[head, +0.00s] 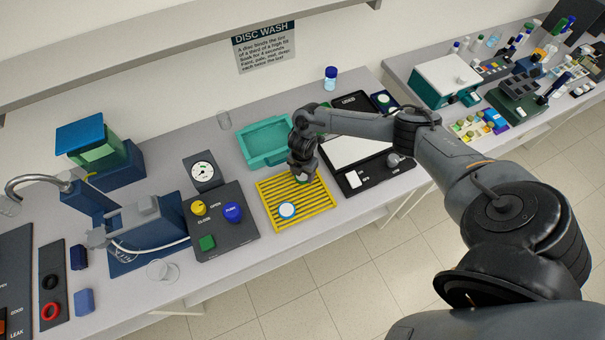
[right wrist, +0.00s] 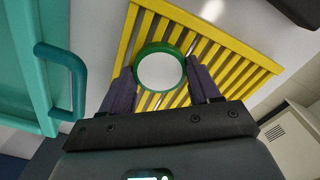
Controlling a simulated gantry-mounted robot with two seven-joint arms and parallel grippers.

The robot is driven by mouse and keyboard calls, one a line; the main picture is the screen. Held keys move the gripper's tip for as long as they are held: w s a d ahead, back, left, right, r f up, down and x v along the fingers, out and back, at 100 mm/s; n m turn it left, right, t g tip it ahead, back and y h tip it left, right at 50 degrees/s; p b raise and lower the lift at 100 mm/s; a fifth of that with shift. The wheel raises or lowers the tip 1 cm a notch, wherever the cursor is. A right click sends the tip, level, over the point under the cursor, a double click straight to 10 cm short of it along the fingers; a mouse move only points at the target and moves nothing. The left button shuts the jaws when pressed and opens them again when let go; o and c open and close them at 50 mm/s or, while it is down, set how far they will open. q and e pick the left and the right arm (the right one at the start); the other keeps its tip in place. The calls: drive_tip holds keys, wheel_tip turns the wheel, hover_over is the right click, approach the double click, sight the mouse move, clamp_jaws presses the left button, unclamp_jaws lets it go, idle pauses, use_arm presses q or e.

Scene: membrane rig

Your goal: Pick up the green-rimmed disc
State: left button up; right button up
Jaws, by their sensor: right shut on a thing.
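The green-rimmed disc (right wrist: 160,71) has a white face and sits between the two fingers of my right gripper (right wrist: 161,84) in the right wrist view. The gripper is shut on its rim. In the head view my right gripper (head: 303,176) points down over the back right part of the yellow slatted rack (head: 267,188) and hides most of the disc. The rack's slats show behind the disc in the wrist view (right wrist: 222,57). I cannot tell whether the disc touches them. My left gripper is not in view.
A black-framed white panel (head: 340,182) is to the right, a control box (head: 225,238) to the left.

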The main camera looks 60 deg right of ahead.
sight(304, 175)
drive_tip(key=shift+r, duration=0.45)
wheel_tip(304, 175, up, 3)
drive_tip(key=shift+s+d+r, duration=0.15)
drive_tip(key=shift+r, duration=0.05)
drive_tip(key=s+d+r, duration=0.1)
drive_tip(key=s+r, duration=0.2)
drive_tip(key=s, duration=0.2)
drive_tip(key=s+d+r+b, duration=0.1)
drive_tip(key=s+d+r, duration=0.1)
drive_tip(key=s, duration=0.4)
drive_tip(key=shift+r, duration=0.8)
drive_tip(key=shift+w, duration=0.1)
